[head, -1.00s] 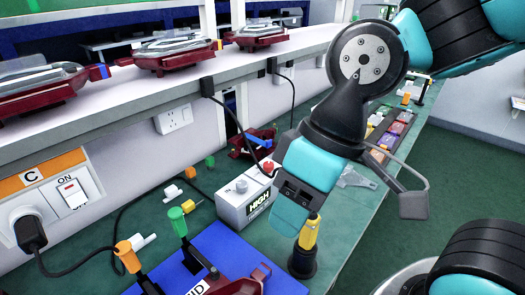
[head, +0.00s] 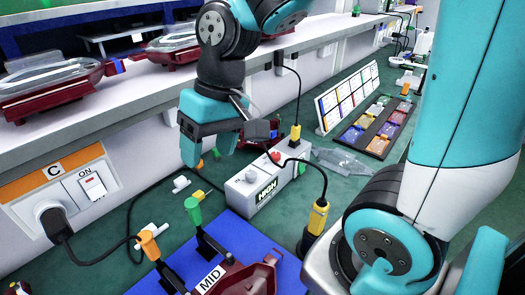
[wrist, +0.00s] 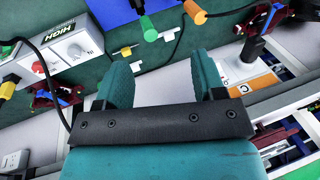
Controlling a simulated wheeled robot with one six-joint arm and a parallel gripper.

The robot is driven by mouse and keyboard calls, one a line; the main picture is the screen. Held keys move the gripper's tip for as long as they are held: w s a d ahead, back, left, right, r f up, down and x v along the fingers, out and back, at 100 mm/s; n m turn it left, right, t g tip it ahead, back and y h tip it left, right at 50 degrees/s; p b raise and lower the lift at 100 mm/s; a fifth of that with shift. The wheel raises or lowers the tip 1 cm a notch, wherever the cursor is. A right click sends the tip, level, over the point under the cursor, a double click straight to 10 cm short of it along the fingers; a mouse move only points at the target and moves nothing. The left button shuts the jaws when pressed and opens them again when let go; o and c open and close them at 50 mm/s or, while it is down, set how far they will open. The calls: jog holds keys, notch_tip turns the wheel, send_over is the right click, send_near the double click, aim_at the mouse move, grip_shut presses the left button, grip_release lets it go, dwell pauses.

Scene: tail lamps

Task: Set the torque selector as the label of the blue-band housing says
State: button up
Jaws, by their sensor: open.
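The torque selector is a pale box (head: 262,185) on the green bench, with a dial, a red button and a plate reading HIGH. In the wrist view its dial (wrist: 75,50) shows, but its pointer is too small to read. A dark red housing (head: 232,278) labelled MID lies on the blue mat; its band colour cannot be told. A red housing (head: 55,92) on the shelf at the far left has a blue piece at its end. My gripper (head: 208,155) is open and empty, left of and above the selector; its spread fingers fill the middle of the wrist view (wrist: 162,75).
A yellow and black driver (head: 317,217) stands right of the selector, with a cable looping to it. Green (head: 194,212) and orange (head: 149,246) handled parts stand by the mat. A dark parts tray (head: 375,128) and a coloured chart (head: 347,95) are farther back. The shelf edge runs behind my arm.

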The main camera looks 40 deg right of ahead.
jog(key=w+d+f+m+h+p, duration=0.1)
jog(key=w+d+m+h+p, duration=0.15)
jog(key=w+d+m, duration=0.7)
jog(key=m+p, duration=0.3)
jog(key=m, duration=0.5)
send_over(276, 154)
notch_tip(276, 154, down, 8)
jog(key=shift+n+g+h, duration=0.35)
jog(key=shift+g, duration=0.05)
notch_tip(276, 154, down, 16)
jog(key=p, duration=0.4)
jog(key=shift+c, duration=0.4)
jog(key=c, duration=0.8)
jog(key=shift+c, duration=0.2)
